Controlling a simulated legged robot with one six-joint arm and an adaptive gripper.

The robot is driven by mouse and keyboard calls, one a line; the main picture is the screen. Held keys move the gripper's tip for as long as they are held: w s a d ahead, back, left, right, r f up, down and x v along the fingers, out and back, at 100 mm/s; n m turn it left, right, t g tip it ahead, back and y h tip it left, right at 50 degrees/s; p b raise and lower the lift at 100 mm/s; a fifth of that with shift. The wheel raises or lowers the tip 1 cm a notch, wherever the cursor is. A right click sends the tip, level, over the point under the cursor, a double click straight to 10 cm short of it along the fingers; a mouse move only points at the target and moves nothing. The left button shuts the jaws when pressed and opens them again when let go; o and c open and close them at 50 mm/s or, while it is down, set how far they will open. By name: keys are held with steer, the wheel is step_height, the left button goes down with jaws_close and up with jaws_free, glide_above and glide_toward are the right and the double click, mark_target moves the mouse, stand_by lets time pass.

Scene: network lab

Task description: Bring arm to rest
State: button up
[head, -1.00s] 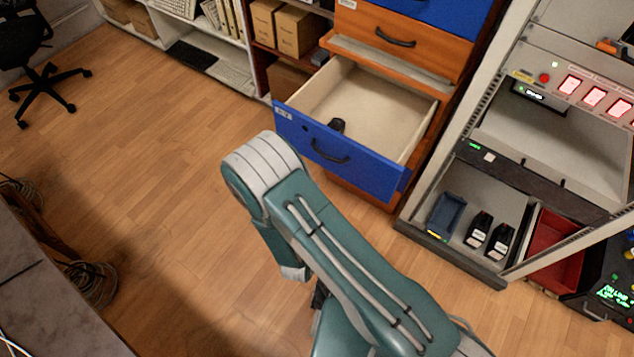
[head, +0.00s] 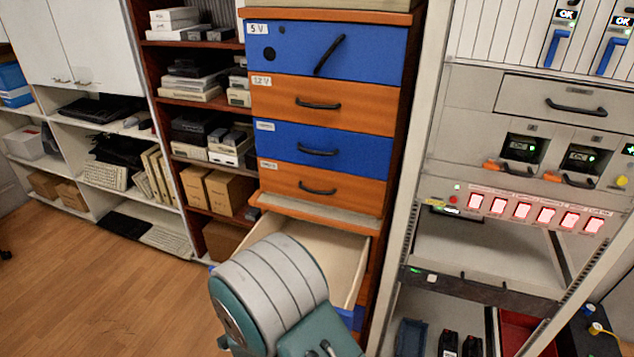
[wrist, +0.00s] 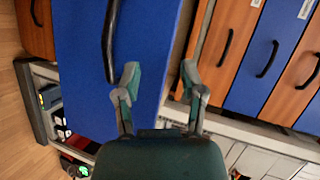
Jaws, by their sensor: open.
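My gripper (wrist: 160,82) shows in the wrist view with its two fingers spread apart and nothing between them. A blue drawer front (wrist: 75,60) with a black handle (wrist: 110,40) lies close beyond the left finger; I cannot tell whether they touch. In the head view my arm stands at the bottom middle, in front of the drawer cabinet. My gripper is not visible in the head view.
The cabinet's upper blue and orange drawers (head: 345,106) are shut. An equipment rack (head: 520,140) with red lit displays stands at right, with dark items and a red bin (head: 518,328) low down. Shelves (head: 195,110) with boxes fill the left. The wooden floor (head: 95,300) at lower left is clear.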

steer(key=s+d+r+n+g+y, duration=0.1)
steer(key=d+r+n+g, duration=0.25)
steer(key=d+r, duration=0.45)
steer(key=d+r+n+g+y, duration=0.1)
steer(key=d+r+n+g, duration=0.3)
steer(key=r, duration=0.8)
steer(key=s+d+r+n+h, duration=0.1)
steer(key=s+d+r+n, duration=0.1)
steer(key=s+d, duration=0.3)
steer(key=s+d+r+n+g+h, duration=0.1)
steer(key=s+d+r+n, duration=0.2)
steer(key=s+d, duration=0.2)
steer(key=s+d+r+n, duration=0.3)
steer(key=s+d, duration=0.2)
steer(key=s, duration=0.5)
steer(key=shift+d+h, duration=0.2)
steer(key=shift+h, duration=0.2)
